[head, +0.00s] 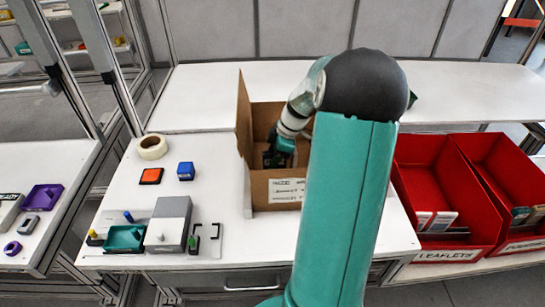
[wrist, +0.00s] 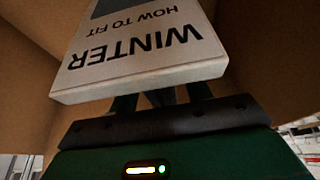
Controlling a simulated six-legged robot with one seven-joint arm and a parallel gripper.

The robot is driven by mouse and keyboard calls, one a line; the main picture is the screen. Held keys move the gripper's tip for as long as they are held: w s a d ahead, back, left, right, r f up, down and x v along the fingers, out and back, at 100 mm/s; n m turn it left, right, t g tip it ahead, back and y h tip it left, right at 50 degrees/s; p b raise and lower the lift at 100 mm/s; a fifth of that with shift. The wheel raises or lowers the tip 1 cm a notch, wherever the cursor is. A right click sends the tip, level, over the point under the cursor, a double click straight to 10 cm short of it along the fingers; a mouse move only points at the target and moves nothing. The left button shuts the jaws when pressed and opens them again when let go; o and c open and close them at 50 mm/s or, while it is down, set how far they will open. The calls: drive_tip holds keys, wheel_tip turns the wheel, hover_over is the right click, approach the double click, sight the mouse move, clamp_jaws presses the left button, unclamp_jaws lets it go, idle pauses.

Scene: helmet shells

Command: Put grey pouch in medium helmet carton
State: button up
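The open brown carton (head: 246,165) stands on the white table with a flap raised at its left. Its front label is too small to read, so I cannot confirm the size. My gripper (head: 277,155) reaches down inside it. In the wrist view, a pale, flat, thick-edged packet (wrist: 150,62) printed WINTER and HOW TO FIT, with a grey patch, lies across my gripper (wrist: 160,98). It covers the fingertips and appears held. I cannot tell whether this packet is the grey pouch, and no other grey pouch is clearly identifiable.
A red bin marked LEAFLETS (head: 450,253) and another red bin (head: 512,240) stand at the right. A tape roll (head: 152,147), an orange pad (head: 151,176), a blue block (head: 186,171) and a grey box (head: 168,222) are left of the carton. Carton walls surround my gripper closely.

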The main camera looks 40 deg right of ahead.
drive_tip(key=v, duration=1.2)
drive_tip(key=shift+s+a+r, duration=0.1)
drive_tip(key=shift+r, duration=0.05)
idle(0.4)
